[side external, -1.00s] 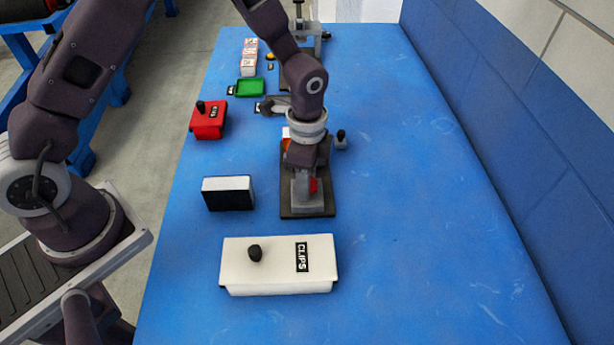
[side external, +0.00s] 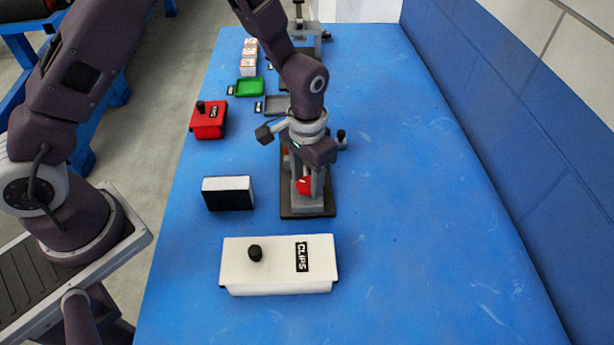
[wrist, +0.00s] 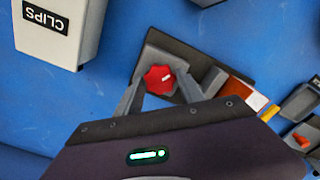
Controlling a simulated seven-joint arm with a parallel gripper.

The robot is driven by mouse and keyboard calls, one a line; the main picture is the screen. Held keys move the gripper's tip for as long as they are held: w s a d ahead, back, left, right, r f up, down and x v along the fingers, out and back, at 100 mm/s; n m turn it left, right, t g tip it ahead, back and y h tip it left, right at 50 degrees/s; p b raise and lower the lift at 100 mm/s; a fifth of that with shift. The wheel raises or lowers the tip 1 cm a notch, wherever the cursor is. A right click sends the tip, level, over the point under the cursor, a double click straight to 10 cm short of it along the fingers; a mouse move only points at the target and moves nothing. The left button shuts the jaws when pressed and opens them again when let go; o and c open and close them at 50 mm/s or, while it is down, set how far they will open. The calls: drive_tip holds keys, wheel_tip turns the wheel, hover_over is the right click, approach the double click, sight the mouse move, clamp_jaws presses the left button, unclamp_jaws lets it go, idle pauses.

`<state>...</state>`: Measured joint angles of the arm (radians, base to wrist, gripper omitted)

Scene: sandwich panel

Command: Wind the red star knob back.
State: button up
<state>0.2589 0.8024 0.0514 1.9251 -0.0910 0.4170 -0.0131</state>
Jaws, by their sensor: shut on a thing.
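The red star knob (wrist: 158,79) sits on a grey block on a dark base plate (side external: 293,211). A white mark line shows on its top, pointing to the right in the wrist view. My gripper (wrist: 160,86) is around the knob, with one grey finger at each side, and is shut on it. In the side view the knob (side external: 304,186) shows low between the fingers of my gripper (side external: 306,182), which points down. An orange and white piece (wrist: 240,92) lies on the same fixture, to the right of the knob in the wrist view.
A white CLIPS box (side external: 277,265) stands in front of the fixture. A black and white block (side external: 228,194) is to its left. A red lidded box (side external: 208,121), a green tray (side external: 249,88) and a grey tray (side external: 277,105) are farther back. The table's right side is clear.

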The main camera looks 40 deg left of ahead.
sight(307, 183)
drive_tip(key=n, duration=0.5)
drive_tip(key=shift+w+n, duration=0.1)
drive_tip(key=shift+n, duration=0.5)
drive_tip(key=o, duration=1.3)
drive_tip(key=shift+o, duration=0.2)
wheel_tip(307, 183, up, 7)
drive_tip(key=shift+r, duration=0.1)
